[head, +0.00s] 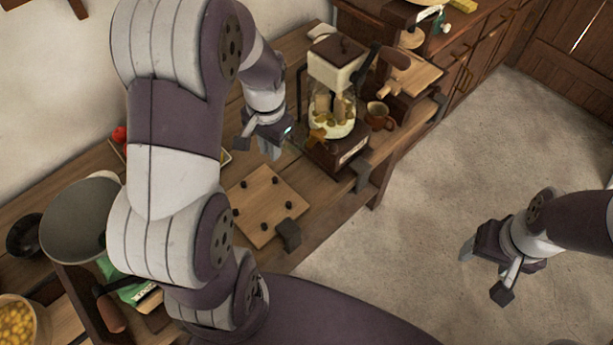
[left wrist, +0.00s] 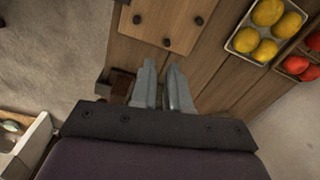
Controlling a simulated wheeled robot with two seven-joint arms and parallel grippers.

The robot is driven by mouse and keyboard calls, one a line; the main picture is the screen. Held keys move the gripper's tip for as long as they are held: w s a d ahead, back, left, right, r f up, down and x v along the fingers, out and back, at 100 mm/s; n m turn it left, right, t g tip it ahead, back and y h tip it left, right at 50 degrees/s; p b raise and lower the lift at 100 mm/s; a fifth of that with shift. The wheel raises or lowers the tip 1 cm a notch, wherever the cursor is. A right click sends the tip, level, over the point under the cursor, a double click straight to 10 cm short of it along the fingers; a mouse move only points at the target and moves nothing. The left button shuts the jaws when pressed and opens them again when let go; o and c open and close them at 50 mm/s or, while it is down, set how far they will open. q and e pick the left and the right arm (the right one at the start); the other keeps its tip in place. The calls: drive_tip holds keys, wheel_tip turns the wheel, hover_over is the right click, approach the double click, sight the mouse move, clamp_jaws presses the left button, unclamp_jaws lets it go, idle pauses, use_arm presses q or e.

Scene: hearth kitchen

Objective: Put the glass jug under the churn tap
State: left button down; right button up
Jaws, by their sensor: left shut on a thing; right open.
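The churn (head: 332,112) stands on the bench, a glass jar of pale contents with a square cream top and brown lid, on a dark wooden base. Its tap (head: 318,134) is low on the jar's front left. My left gripper (head: 271,150) is left of the churn, pointing down over the bench. In the left wrist view its fingers (left wrist: 163,88) are close together with a narrow gap. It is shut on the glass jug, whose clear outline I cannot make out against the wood. My right gripper (head: 483,272) is open and empty over the floor.
A wooden board with dark pegs (head: 268,205) lies on the bench before the left gripper. A brown mug (head: 378,115) stands right of the churn. A large grey bowl (head: 80,220) is at the left. A tray of yellow fruit (left wrist: 265,28) shows in the left wrist view.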

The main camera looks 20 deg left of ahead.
use_arm(q)
drive_tip(key=shift+m, duration=0.5)
wheel_tip(320, 180, down, 14)
drive_tip(key=shift+s+r, duration=0.1)
drive_tip(key=shift+r, duration=0.1)
drive_tip(key=w, duration=0.1)
drive_tip(key=w+d+p, duration=0.1)
drive_tip(key=shift+w+d+r, duration=0.1)
drive_tip(key=shift+w+d, duration=0.1)
drive_tip(key=shift+w, duration=0.15)
drive_tip(key=shift+w+d+f, duration=0.15)
drive_tip(key=shift+w+f, duration=0.3)
drive_tip(key=shift+f, duration=0.35)
drive_tip(key=shift+s+f, duration=0.1)
drive_tip(key=shift+f, duration=0.05)
drive_tip(key=c, duration=1.1)
unclamp_jaws()
